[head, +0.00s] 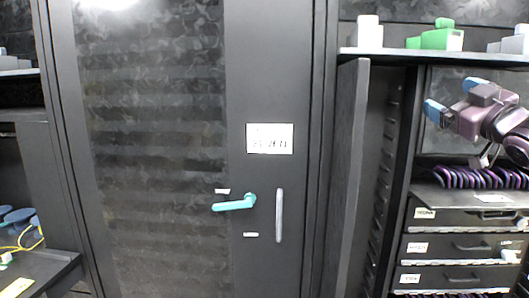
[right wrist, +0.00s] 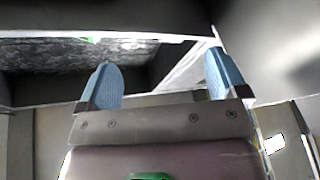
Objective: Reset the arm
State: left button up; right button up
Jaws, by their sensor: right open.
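My right gripper (head: 453,97) is raised at the right of the head view, in front of the open shelf bay and above the drawers. Its two blue fingertips are spread apart and point left. In the right wrist view the fingers of my right gripper (right wrist: 163,82) stand wide apart with nothing between them. My left gripper does not show for certain in either view.
A tall dark cabinet door (head: 275,95) with a teal handle (head: 235,203) fills the middle. A narrow panel (head: 347,180) juts out beside it. A shelf (head: 430,55) with a green item (head: 436,38) is above my right gripper; labelled drawers (head: 455,247) are below.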

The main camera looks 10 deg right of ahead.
jog(key=a+f+g+h, duration=0.1)
jog(key=a+f+g, duration=0.1)
jog(key=f, duration=1.6)
jog(key=a+f+g, duration=0.2)
jog(key=f, duration=1.7)
jog(key=s+a+f+m+g, duration=0.2)
jog(key=s+a+f, duration=0.2)
jog(key=s+f, duration=0.4)
jog(key=s+a+f+m+g, duration=0.1)
jog(key=s+a+f+g, duration=0.1)
jog(key=s+a+f, duration=0.2)
jog(key=s+a+f+m+g, duration=0.1)
jog(key=s+a+f, duration=0.4)
jog(key=s+f, duration=0.6)
notch_tip(320, 180, down, 6)
jog(key=shift+s+m+g+h, duration=0.3)
jog(key=shift+m+g, duration=0.1)
jog(key=shift+m, duration=0.4)
